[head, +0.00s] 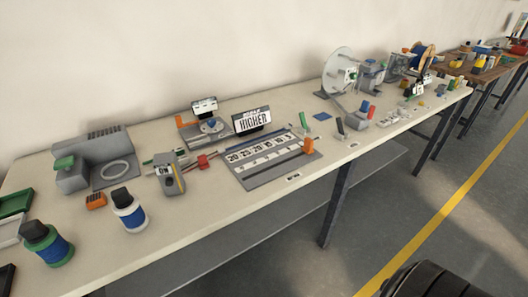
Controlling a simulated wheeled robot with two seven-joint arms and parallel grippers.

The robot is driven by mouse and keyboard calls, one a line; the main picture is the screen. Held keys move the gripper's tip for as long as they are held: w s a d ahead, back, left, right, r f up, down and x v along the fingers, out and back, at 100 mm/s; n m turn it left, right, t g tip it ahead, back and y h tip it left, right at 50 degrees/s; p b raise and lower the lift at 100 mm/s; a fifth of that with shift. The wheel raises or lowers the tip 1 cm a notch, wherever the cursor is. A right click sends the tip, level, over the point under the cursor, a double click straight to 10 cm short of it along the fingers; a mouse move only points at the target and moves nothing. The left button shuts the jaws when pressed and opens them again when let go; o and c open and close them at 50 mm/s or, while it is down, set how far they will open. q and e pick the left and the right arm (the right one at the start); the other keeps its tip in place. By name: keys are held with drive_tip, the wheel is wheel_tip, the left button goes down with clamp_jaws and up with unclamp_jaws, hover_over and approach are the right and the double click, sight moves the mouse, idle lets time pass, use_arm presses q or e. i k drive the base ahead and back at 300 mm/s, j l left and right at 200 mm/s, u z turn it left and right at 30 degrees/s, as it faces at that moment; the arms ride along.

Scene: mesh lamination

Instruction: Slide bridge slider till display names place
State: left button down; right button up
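A display (252,120) stands upright at the back of the bench and reads "HIGHER" in large letters, with a smaller line above it that I cannot read clearly. In front of it lies a grey board (262,176) with a row of white number tiles. An orange block (308,146) stands at the board's right end. A red block (203,160) sits on thin rods at the board's left side. I cannot tell for certain which block is the bridge slider. Neither of my grippers is in view.
A yellow-and-grey meter (169,179), a white-and-blue bottle (128,209) and a green-and-blue bottle (47,244) stand left of the board. A grey machine (92,160) is behind them. A large disc device (340,72) stands right.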

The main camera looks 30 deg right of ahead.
sight(308, 147)
drive_tip(key=z, duration=1.4)
